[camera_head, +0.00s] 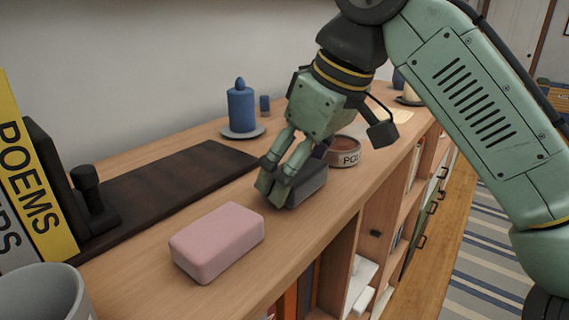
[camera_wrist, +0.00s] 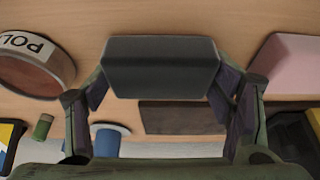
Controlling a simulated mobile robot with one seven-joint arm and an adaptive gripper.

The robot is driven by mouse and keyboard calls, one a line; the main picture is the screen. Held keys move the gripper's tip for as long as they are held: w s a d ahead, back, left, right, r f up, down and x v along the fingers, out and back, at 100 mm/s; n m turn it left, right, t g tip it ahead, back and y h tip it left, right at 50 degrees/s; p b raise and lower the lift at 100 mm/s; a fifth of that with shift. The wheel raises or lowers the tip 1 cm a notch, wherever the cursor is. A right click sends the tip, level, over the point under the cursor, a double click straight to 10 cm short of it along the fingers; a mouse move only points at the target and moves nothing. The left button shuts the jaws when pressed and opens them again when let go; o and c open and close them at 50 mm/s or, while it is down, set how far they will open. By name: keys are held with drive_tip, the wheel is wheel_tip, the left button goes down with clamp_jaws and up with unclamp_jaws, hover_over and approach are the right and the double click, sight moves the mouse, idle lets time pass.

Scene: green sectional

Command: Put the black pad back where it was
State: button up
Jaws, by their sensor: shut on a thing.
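The black pad (camera_head: 309,187) is a dark grey block with rounded edges. My gripper (camera_head: 279,180) is shut on it, low over the wooden shelf top (camera_head: 262,243), between the pink block and the round tin. I cannot tell whether the pad touches the wood. In the wrist view the pad (camera_wrist: 162,67) spans the space between the two fingers of my gripper (camera_wrist: 162,85). In the head view the fingers hide part of the pad's left end.
A pink block (camera_head: 217,241) lies nearer, left of the pad. A labelled round tin (camera_head: 344,151) stands just behind it. A long dark board (camera_head: 165,190) and a blue candle (camera_head: 241,108) on a dish are along the wall. Yellow and grey books (camera_head: 38,175) stand left.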

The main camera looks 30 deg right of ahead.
drive_tip(key=shift+s+a+f, duration=0.1)
drive_tip(key=shift+s+a, duration=0.05)
drive_tip(key=shift+f, duration=0.15)
drive_tip(key=o, duration=1)
drive_tip(key=shift+r, duration=0.25)
drive_tip(key=v, duration=0.7)
drive_tip(key=shift+s+r, duration=0.1)
drive_tip(key=shift+s, duration=0.05)
